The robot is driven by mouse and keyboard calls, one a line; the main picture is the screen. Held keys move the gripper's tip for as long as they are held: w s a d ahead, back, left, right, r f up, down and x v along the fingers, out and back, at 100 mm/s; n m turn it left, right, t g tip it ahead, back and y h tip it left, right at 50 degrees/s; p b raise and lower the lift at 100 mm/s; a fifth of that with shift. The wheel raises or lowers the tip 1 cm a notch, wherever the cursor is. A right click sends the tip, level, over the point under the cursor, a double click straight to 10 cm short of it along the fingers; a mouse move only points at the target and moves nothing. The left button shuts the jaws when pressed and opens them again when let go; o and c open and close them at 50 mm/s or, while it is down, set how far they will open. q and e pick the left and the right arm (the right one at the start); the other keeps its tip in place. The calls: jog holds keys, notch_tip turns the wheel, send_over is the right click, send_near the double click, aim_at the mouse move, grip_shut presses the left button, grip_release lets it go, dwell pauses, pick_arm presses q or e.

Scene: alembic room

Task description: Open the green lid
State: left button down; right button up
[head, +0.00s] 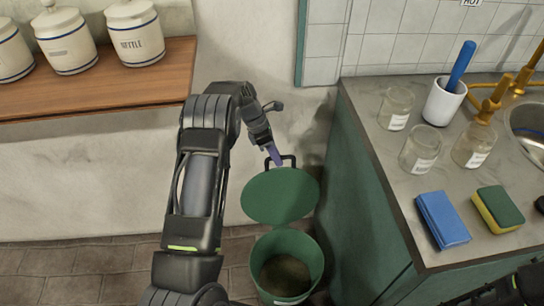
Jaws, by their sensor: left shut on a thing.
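The green lid (280,196) is a round disc, raised and tilted back behind the green bin (262,250). The bin stands on the floor with its top open, and its dark inside shows. A black handle (293,158) stands at the lid's far edge. My left gripper (278,158) reaches down from above with its purple fingertips at this handle and is shut on it. My right arm shows in part at the bottom right corner; its jaws cannot be made out.
A counter (405,165) with a green side stands close to the right of the bin. A wooden shelf (100,85) with white canisters is at the upper left.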

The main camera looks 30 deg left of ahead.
pick_arm(q)
jog(key=shift+s+f, duration=0.1)
jog(key=shift+f, duration=0.1)
jog(key=c, duration=1.4)
grip_release()
jog(key=shift+r, duration=0.1)
jog(key=shift+a+r, duration=0.1)
jog(key=shift+r, duration=0.05)
jog(key=v, duration=0.7)
jog(key=shift+r, duration=0.25)
jog(key=shift+f, duration=0.1)
